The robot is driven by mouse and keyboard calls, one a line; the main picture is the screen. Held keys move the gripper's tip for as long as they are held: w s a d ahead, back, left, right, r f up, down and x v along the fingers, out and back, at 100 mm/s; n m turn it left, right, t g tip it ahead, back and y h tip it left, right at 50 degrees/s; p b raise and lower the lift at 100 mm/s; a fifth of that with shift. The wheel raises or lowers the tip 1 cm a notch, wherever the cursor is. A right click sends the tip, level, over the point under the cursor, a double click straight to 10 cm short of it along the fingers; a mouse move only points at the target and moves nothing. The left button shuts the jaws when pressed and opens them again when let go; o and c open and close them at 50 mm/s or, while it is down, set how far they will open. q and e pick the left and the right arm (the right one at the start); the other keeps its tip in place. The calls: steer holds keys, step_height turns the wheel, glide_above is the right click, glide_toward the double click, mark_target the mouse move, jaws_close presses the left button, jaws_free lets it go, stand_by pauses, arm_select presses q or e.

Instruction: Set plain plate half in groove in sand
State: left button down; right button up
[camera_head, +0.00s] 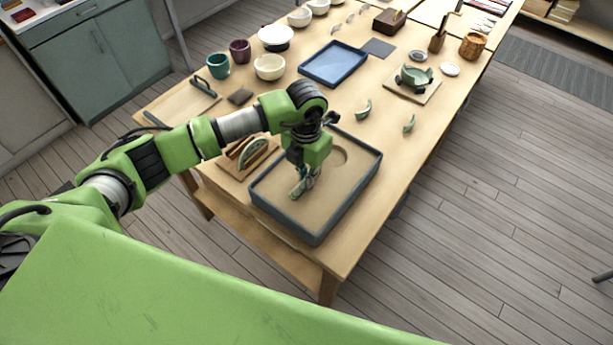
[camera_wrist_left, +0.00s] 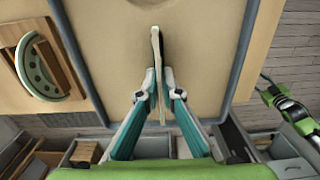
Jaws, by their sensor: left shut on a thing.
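My left gripper (camera_head: 302,188) points down over the sand tray (camera_head: 316,241), a dark-rimmed box of smooth tan sand. In the left wrist view the left gripper (camera_wrist_left: 158,88) is shut on the plain plate half (camera_wrist_left: 157,48), a thin pale piece seen nearly edge-on. It stands upright between the fingertips, over the sand. I cannot tell whether its lower edge touches the sand, and no groove shows clearly around it. A round hollow (camera_head: 338,155) lies in the sand farther back. Part of my right arm shows at the right of the wrist view, its jaws too small to read.
A blue tray (camera_head: 342,64), bowls and cups stand farther back.

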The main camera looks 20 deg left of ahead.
arm_select(q)
steer(key=shift+f, duration=0.15)
stand_by(0.4)
steer(key=c, duration=1.7)
jaws_free()
steer(key=shift+r+p, duration=1.5)
steer(key=shift+r, duration=1.5)
